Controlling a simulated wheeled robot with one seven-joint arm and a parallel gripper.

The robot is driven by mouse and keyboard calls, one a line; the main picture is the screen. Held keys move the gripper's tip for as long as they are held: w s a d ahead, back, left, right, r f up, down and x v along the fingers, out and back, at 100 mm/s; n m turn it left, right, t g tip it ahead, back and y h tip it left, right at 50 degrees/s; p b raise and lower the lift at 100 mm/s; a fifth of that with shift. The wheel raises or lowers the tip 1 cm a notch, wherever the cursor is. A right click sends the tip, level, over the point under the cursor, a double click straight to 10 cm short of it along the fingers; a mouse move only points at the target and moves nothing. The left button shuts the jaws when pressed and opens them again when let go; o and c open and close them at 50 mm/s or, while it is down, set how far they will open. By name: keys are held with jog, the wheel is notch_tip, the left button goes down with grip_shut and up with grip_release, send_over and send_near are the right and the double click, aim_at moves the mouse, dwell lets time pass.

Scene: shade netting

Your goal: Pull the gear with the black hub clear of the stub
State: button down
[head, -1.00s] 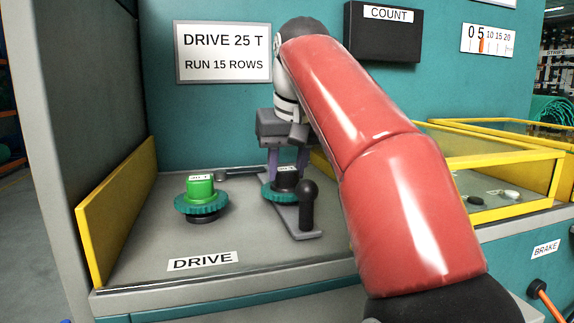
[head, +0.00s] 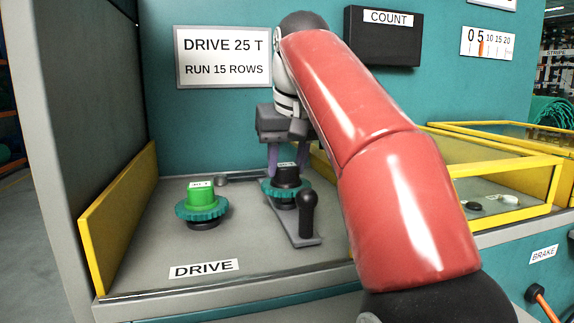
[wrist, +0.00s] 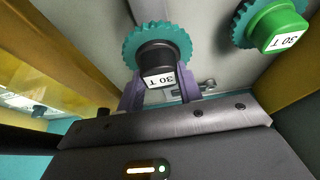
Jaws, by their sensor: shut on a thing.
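The teal gear with the black hub (head: 288,177) is at the middle of the drive bay in the head view. In the wrist view its black hub (wrist: 157,57), with a "30 T" label, stands between my fingers. My gripper (head: 288,163) is shut on the black hub from above and behind, with a purple finger on each side; it also shows in the wrist view (wrist: 160,92). The stub under the gear is mostly hidden, so I cannot tell how much of it is still inside the gear.
A second teal gear with a green hub (head: 201,203) sits to the left. A grey swing plate (head: 300,238) with an upright black handle (head: 307,214) is just in front of the held gear. A yellow side wall (head: 122,218) bounds the bay at left. The front floor is clear.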

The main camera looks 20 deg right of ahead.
aim_at(285, 163)
jog(key=shift+r, duration=1.45)
jog(key=shift+s+r, duration=0.3)
jog(key=shift+r, duration=0.15)
